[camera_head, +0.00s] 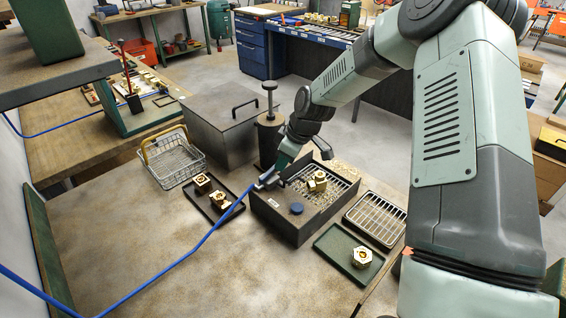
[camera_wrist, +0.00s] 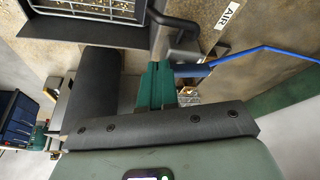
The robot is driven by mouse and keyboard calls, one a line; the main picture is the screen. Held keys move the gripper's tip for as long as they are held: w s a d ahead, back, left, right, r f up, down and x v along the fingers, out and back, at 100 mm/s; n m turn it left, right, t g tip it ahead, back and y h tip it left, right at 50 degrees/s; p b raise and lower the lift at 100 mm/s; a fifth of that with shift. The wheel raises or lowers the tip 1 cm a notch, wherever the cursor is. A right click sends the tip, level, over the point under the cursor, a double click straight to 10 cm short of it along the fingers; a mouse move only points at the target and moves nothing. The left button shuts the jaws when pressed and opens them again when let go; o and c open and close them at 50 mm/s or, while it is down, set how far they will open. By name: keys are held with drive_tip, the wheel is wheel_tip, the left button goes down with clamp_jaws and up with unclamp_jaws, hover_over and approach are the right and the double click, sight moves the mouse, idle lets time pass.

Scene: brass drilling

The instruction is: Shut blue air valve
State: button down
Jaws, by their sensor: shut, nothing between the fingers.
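The air valve is a grey metal fitting (camera_wrist: 178,40) beside the box, close to a white AIR label (camera_wrist: 229,14). A short blue lever (camera_wrist: 194,70) shows right beside my green fingertips in the wrist view; I cannot tell whether they touch it. The blue hose (camera_head: 203,243) runs to the fitting (camera_head: 266,181) at the box's left side in the head view. My gripper (camera_wrist: 156,84) is shut and empty, and it reaches down at the fitting (camera_head: 284,158) in the head view. The arm partly hides the valve, so its lever angle is unclear there.
The dark box (camera_head: 285,227) with brass parts and a blue round knob (camera_head: 297,208) stands beside the valve. A tray of brass parts (camera_head: 231,187), a wire basket (camera_head: 172,160), a green tray (camera_head: 337,262) and a rack (camera_head: 385,217) surround it. The front left tabletop is clear except for the hose.

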drive_tip(key=shift+w+a+n+g, duration=0.25)
drive_tip(key=shift+n+g, duration=0.1)
drive_tip(key=shift+n, duration=0.6)
drive_tip(key=shift+w+a+n+g, duration=0.15)
drive_tip(key=shift+w+n+g, duration=0.2)
drive_tip(key=shift+n, duration=0.65)
drive_tip(key=shift+w+a+n+g, duration=0.2)
drive_tip(key=shift+n+g, duration=0.2)
drive_tip(key=shift+n, duration=0.55)
drive_tip(key=shift+w+a+n+g, duration=0.25)
drive_tip(key=shift+n+g, duration=0.1)
drive_tip(key=shift+n, duration=0.55)
drive_tip(key=shift+w+a+n+g, duration=0.1)
drive_tip(key=shift+a+n+g, duration=0.2)
drive_tip(key=shift+n, duration=0.6)
drive_tip(key=shift+w+a+n+g+h, duration=0.1)
drive_tip(key=shift+a+n+g+h, duration=0.15)
drive_tip(key=shift+n, duration=0.45)
drive_tip(key=shift+w+a+n+g+h, duration=0.1)
drive_tip(key=shift+a+n+g+h, duration=0.1)
drive_tip(key=shift+n, duration=0.5)
drive_tip(key=shift+s, duration=0.1)
drive_tip(key=shift+s+a+f, duration=0.1)
drive_tip(key=shift+s, duration=0.7)
drive_tip(key=v, duration=1)
drive_tip(key=shift+w, duration=0.15)
